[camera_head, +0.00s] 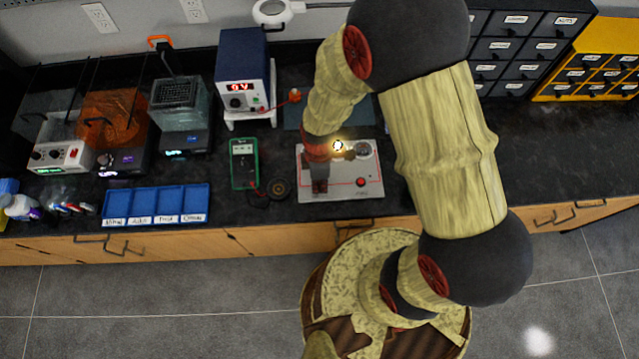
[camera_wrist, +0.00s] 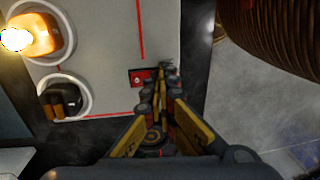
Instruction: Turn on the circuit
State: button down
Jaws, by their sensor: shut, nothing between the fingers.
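The circuit board (camera_head: 340,190) is a pale grey panel with red lines, lying on the dark bench; it also shows in the wrist view (camera_wrist: 110,20). A round lamp (camera_head: 338,146) on it glows brightly, and its orange body (camera_wrist: 35,38) is lit in the wrist view. A small red switch (camera_wrist: 139,78) sits near the board's edge. My gripper (camera_wrist: 163,72) is shut and empty, its fingertips just beside the switch; I cannot tell whether they touch it.
A green multimeter (camera_head: 244,165) and a blue labelled tray (camera_head: 155,204) are left of the board. A blue power supply (camera_head: 243,85) reading 9V stands behind. A black part in a white ring (camera_wrist: 63,99) is on the board.

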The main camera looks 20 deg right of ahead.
jog(key=shift+w+d+r, duration=0.15)
jog(key=shift+w+r, duration=0.1)
jog(key=shift+w, duration=0.45)
jog(key=shift+r, duration=0.1)
jog(key=shift+r+p, duration=0.25)
jog(key=shift+p, duration=0.1)
notch_tip(320, 180, up, 13)
jog(key=s+p, duration=0.1)
jog(key=p, duration=0.3)
jog(key=shift+s, duration=0.35)
jog(key=shift+a+r, duration=0.1)
jog(key=shift+a, duration=0.1)
